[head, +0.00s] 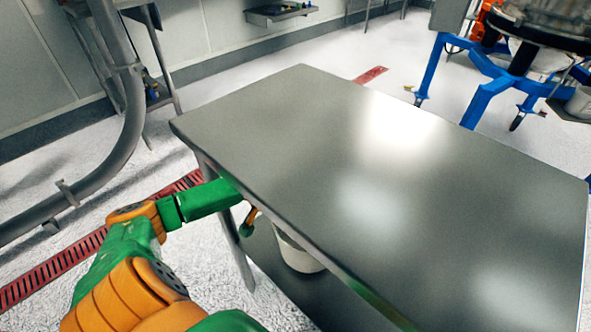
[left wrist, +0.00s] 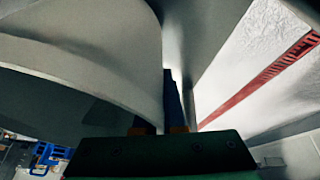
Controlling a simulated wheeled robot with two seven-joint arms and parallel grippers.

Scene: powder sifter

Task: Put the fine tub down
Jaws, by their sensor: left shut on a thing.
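A whitish tub (head: 298,258) shows partly below the near left edge of the steel table (head: 300,150); the tabletop hides its upper part. My left arm comes in from the left to that edge. My left gripper (head: 250,222) is at the edge, its fingers partly hidden by the table. In the left wrist view, the gripper (left wrist: 172,100) is shut on the tub, whose pale curved wall (left wrist: 80,70) fills the left side. I cannot tell whether the tub touches the dark surface under the table. My right gripper is not in view.
The tabletop is bare and shiny. A dark lower shelf (head: 325,305) lies beneath it. A red floor grate (head: 60,270) runs along the left. A blue-framed machine (head: 485,95) stands at the far right, and a grey pipe (head: 125,130) at the left.

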